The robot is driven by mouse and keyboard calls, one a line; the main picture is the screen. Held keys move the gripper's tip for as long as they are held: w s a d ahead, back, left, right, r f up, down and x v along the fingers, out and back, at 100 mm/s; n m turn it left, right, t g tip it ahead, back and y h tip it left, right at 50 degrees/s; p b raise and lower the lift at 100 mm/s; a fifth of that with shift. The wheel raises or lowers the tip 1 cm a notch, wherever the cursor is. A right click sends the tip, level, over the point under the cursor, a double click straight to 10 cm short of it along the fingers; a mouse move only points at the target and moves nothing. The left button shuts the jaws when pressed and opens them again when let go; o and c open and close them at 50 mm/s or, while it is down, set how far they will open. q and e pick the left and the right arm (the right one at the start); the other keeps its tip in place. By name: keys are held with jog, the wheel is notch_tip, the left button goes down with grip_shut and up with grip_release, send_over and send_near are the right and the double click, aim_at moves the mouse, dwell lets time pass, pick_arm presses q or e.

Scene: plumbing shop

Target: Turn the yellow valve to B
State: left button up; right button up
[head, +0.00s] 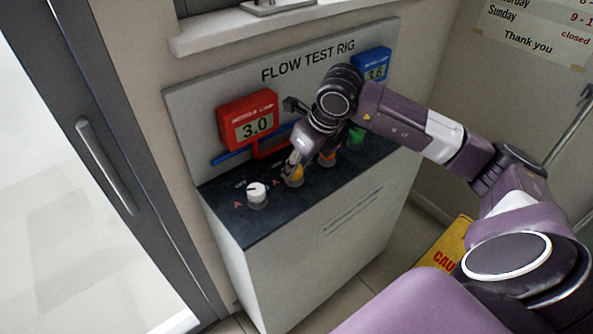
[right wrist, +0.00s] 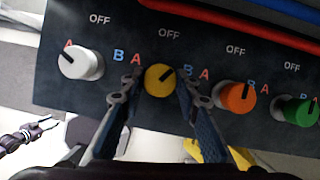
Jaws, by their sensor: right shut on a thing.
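The yellow valve (right wrist: 160,79) is a round knob on the dark panel top. In the right wrist view its black mark points up and right, toward the blue B side, away from the red A. It also shows in the head view (head: 294,178), partly covered by my gripper. My right gripper (right wrist: 160,88) has its two fingers on either side of the knob, shut on it; it comes down from above in the head view (head: 293,166). My left gripper (right wrist: 46,126) shows small at the left of the right wrist view, its fingers apparently apart and empty.
A white knob (right wrist: 82,63) stands left of the yellow one; orange (right wrist: 237,97) and green (right wrist: 301,111) knobs stand to its right. Red (head: 249,119) and blue (head: 373,66) displays are on the back board. A yellow caution sign (head: 447,243) stands on the floor at right.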

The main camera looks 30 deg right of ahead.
jog(key=m+h+b, duration=0.1)
jog(key=m, duration=0.1)
jog(key=shift+w+a+m, duration=0.1)
jog(key=shift+m, duration=0.2)
jog(key=shift+r+m+h+b, duration=0.1)
jog(key=shift+m+h+b, duration=0.35)
jog(key=shift+m, duration=0.65)
jog(key=o, duration=1.2)
jog(key=shift+c, duration=0.2)
jog(key=d+v, duration=0.1)
jog(key=v, duration=1.1)
jog(key=shift+s+a, duration=0.2)
jog(key=shift+a, duration=0.3)
